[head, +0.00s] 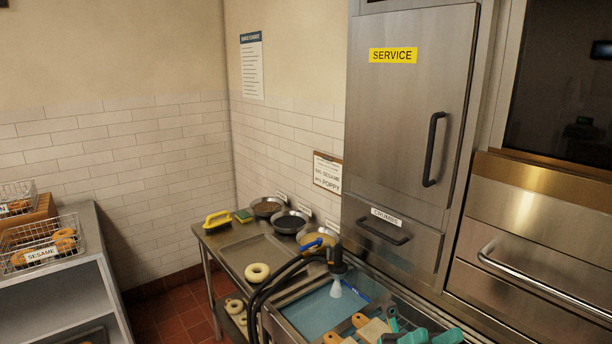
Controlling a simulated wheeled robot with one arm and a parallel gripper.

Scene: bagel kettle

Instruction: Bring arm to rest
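My gripper does not show clearly anywhere in the head view, and I cannot see whether it holds anything. No part of my arm can be made out for sure. The steel work table (215,238) by the tiled wall carries a tray (252,253), a bagel (257,272), and several round pans, including a dark pan (289,222). A yellow-handled tool (217,220) and a small green-and-yellow sponge (244,215) lie at its back left.
A steel cabinet (405,120) stands right, shut. A shelf (60,285) with a wire basket (72,262) of bagels stands left. Red floor (170,310) lies between.

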